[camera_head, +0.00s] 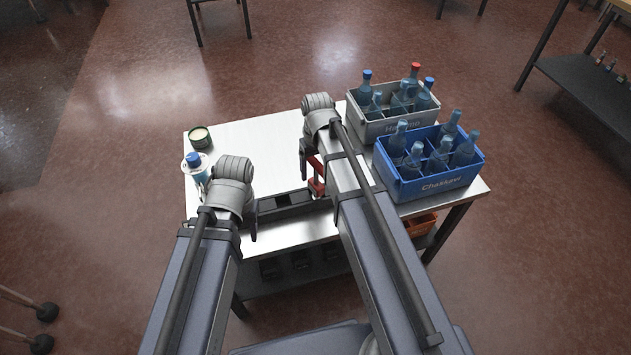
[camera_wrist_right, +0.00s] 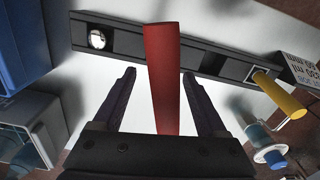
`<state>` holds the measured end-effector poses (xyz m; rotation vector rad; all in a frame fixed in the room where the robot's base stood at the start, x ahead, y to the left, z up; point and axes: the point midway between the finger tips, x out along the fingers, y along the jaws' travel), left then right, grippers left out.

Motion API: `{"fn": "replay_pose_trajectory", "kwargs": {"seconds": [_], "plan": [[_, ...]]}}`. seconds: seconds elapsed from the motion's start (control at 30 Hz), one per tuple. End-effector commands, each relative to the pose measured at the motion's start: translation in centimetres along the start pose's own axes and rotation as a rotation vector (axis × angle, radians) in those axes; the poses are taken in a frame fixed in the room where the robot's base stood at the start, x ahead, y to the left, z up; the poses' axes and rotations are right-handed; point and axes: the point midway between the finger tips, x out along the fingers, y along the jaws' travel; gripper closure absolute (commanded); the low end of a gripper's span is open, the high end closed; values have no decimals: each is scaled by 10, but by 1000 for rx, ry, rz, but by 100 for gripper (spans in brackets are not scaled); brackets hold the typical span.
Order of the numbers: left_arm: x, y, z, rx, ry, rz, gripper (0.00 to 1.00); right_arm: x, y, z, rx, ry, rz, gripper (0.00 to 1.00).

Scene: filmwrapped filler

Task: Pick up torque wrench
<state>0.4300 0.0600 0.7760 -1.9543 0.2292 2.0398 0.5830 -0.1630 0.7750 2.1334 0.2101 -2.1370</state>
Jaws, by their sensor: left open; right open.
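A red bar (camera_wrist_right: 162,75), which looks like the torque wrench's handle, lies between the fingers of my right gripper (camera_wrist_right: 159,74) in the right wrist view. The fingers are open, with a gap on both sides of it. In the head view the red piece (camera_head: 317,176) shows beside my right gripper (camera_head: 306,160), partly hidden by the arm. The rest of the wrench cannot be made out. My left gripper (camera_head: 252,226) is open over the table's near left part, its fingers mostly hidden by its own wrist.
A black spirit level (camera_head: 285,202) lies along the near table edge, passing under the red bar. A blue bottle crate (camera_head: 430,185) and a grey one (camera_head: 385,127) stand at the right. The table's (camera_head: 255,140) back middle is clear.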

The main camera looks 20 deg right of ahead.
Motion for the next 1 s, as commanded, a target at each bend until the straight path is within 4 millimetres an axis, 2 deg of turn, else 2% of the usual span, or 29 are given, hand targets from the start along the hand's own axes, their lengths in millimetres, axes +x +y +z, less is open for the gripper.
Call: {"fn": "replay_pose_trajectory", "kwargs": {"seconds": [0.17,0.8,1.0], "plan": [[-1,0,0,0,0,0,50,-1,0,0,0,0,0,27],[-1,0,0,0,0,0,50,-1,0,0,0,0,0,99],[-1,0,0,0,0,0,50,-1,0,0,0,0,0,100]]}}
